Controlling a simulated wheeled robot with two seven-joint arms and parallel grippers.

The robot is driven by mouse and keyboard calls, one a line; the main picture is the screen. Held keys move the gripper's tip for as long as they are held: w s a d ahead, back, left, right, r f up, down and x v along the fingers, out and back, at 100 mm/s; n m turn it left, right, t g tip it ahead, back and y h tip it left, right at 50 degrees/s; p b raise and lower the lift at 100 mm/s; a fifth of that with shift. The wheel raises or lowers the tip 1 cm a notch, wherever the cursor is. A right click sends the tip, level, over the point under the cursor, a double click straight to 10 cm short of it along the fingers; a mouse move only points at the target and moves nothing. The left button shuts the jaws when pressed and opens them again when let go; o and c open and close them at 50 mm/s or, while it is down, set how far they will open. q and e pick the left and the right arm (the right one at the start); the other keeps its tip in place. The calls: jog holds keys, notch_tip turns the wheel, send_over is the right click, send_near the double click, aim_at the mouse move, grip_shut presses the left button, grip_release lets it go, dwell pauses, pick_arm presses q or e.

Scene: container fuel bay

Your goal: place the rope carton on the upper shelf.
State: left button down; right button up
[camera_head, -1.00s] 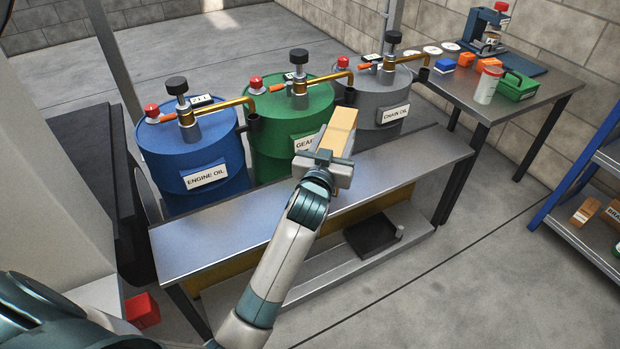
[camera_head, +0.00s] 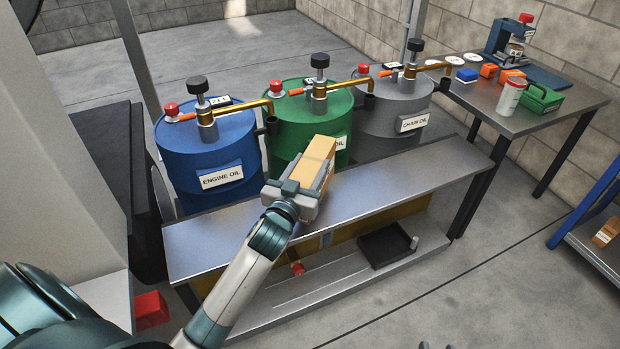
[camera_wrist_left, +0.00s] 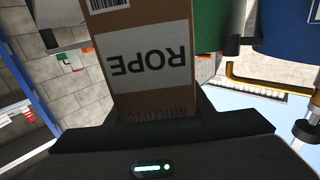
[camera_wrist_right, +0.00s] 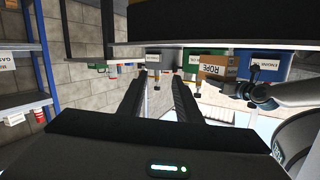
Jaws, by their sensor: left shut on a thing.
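The rope carton (camera_head: 318,163) is a tan box in front of the green drum, over the metal bench. My left gripper (camera_head: 297,192) is shut on its near end. In the left wrist view the carton (camera_wrist_left: 146,62) fills the middle, its ROPE label upside down. The carton (camera_wrist_right: 218,70) also shows in the right wrist view, beyond my right gripper (camera_wrist_right: 153,82), whose fingers are apart and empty. A blue-posted shelf rack (camera_head: 583,210) stands at the right edge; its upper level is out of the head view. In the right wrist view its shelves (camera_wrist_right: 22,101) show at left.
Blue (camera_head: 208,150), green (camera_head: 290,130) and grey (camera_head: 395,110) drums with pumps stand behind the bench (camera_head: 400,180). A black tray (camera_head: 385,246) lies on the bench's lower level. A side table (camera_head: 490,98) holds small goods. Floor between bench and rack is clear.

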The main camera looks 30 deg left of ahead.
pick_arm(q)
jog(key=shift+r, duration=0.1)
